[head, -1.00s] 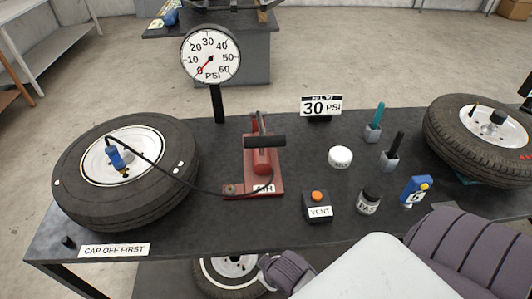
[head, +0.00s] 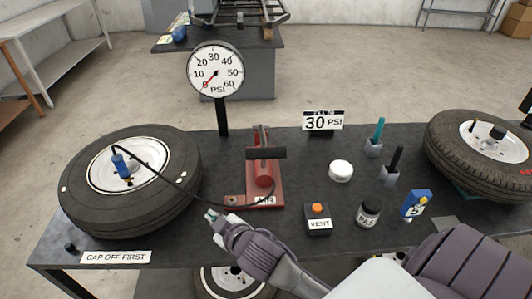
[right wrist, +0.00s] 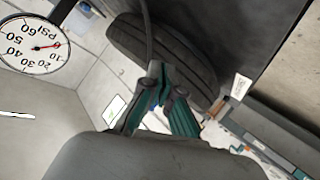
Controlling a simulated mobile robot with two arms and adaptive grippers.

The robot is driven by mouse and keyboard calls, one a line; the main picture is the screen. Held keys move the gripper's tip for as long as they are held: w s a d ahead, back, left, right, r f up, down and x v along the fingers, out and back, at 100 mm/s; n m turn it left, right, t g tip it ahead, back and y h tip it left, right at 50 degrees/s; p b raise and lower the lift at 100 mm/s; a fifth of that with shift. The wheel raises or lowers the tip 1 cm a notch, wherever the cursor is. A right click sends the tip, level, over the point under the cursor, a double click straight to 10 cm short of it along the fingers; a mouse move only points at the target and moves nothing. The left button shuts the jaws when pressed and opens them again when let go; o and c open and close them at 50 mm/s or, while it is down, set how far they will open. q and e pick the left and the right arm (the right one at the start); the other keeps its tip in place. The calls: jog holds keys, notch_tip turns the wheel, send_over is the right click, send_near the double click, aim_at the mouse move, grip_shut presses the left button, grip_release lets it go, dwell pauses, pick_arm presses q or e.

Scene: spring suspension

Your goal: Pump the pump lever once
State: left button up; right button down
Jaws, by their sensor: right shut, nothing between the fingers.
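The red foot-style pump (head: 264,185) stands mid-table, its black lever handle (head: 266,153) raised at the top. A black hose runs from it to a blue chuck (head: 121,165) on the left tire (head: 130,215). The round PSI gauge (head: 216,72) behind has its red needle near 0. My right gripper (head: 211,216) is shut and empty, in front of the pump and to its left, apart from the handle. The right wrist view shows its teal fingers (right wrist: 158,88) together, with the tire and gauge beyond. My left gripper is not seen.
A vent box with an orange button (head: 317,218), a dark jar (head: 369,213), a white cap (head: 341,170) and a blue device (head: 415,204) stand right of the pump. A "30 PSI" sign (head: 323,121) stands behind. Another tire (head: 480,155) lies at the right.

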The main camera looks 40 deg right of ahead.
jog(key=w+a+r+n+t+y, duration=0.3)
jog(key=a+r+n+y, duration=0.15)
jog(key=r, duration=0.45)
jog(key=w+a+r+n+t+y, duration=0.2)
jog(key=w+a+r+n+y, duration=0.25)
jog(key=r, duration=0.45)
jog(key=s+a+r+n+g+y, duration=0.3)
jog(key=a+n+g+y, duration=0.3)
jog(key=n, duration=0.4)
jog(key=s+a+r+n+g+y, duration=0.2)
jog(key=s+a+n+g+y, duration=0.15)
jog(key=n+g, duration=0.55)
jog(key=w+d+f+n+g+h, duration=0.1)
jog(key=d+f+n+g+h, duration=0.2)
jog(key=d+h, duration=0.35)
jog(key=w+d+f+n+g+h, duration=0.1)
jog(key=d+f+n+h, duration=0.35)
jog(key=d+n, duration=0.2)
jog(key=d+r+m+h, duration=0.1)
jog(key=d+r+h, duration=0.1)
jog(key=d, duration=0.5)
jog(key=d+r+m+h, duration=0.1)
jog(key=d+r+h, duration=0.1)
jog(key=d+h, duration=0.2)
jog(key=d+r+m+h, duration=0.1)
jog(key=d+r+h, duration=0.1)
jog(key=d, duration=0.9)
jog(key=shift+r+h, duration=0.25)
jog(key=shift+h, duration=0.2)
